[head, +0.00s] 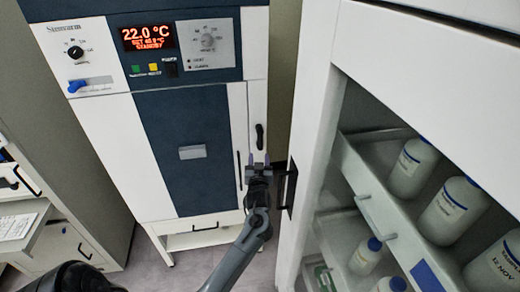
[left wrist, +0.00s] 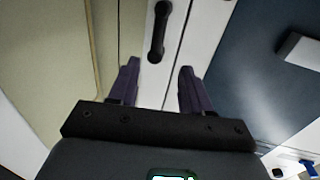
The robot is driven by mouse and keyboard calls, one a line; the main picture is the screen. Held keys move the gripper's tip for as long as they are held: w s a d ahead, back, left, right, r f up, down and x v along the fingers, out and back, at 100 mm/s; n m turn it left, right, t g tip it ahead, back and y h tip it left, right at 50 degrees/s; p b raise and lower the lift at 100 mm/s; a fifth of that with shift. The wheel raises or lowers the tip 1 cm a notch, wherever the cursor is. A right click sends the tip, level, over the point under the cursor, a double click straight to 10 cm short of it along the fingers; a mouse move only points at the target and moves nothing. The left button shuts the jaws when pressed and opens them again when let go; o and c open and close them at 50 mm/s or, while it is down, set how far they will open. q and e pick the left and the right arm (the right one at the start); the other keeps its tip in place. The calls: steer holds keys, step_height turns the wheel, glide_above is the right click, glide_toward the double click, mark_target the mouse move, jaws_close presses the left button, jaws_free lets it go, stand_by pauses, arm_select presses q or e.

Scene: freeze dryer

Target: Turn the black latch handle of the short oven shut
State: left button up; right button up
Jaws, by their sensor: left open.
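The short oven (head: 188,110) has a white and dark blue front with a lit display, and its door looks closed. Its black latch handle (head: 259,137) is on the narrow white strip at the right of the front, roughly upright. My left gripper (head: 258,160) is just below the latch handle in the head view, open and empty. In the left wrist view the latch handle (left wrist: 158,32) is ahead of the two purple fingers (left wrist: 158,78), roughly centred between them and slightly tilted, with nothing gripped. My right gripper is not in view.
A white cabinet (head: 318,120) with a black handle (head: 291,186) stands close on the right, with white bottles (head: 412,167) on its shelves. A thin black bar (head: 239,178) is left of my gripper. Open drawers (head: 50,245) are at the lower left.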

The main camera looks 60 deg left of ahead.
mark_target(260, 139)
arm_select(q)
steer(key=x, duration=1.1)
steer(key=shift+w+d+r, duration=0.1)
steer(key=shift+w+r, duration=0.05)
steer(key=shift+r, duration=0.1)
steer(key=shift+c, duration=0.2)
jaws_close()
